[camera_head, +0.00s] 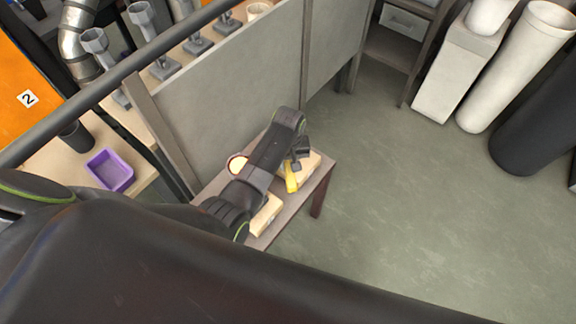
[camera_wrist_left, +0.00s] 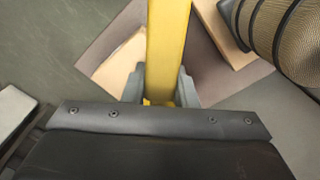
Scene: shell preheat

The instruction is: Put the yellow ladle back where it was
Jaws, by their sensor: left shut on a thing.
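The yellow ladle (camera_head: 291,179) is at the small table beside the grey partition. In the left wrist view a straight yellow length of it (camera_wrist_left: 168,45) runs up from between the fingers. My left gripper (camera_head: 298,158) is shut on the ladle, over the right part of the table. In the left wrist view both fingertips (camera_wrist_left: 161,88) lie against its sides. The ladle's bowl cannot be made out, and I cannot tell whether the ladle touches the table or a block. My right gripper is not in view.
The small table (camera_head: 318,184) carries a pale wooden block (camera_head: 264,216), another under the gripper (camera_head: 312,163), and a round reddish container (camera_head: 237,165) beside my arm. A grey partition (camera_head: 225,85) stands behind. A purple tray (camera_head: 110,170) is at left.

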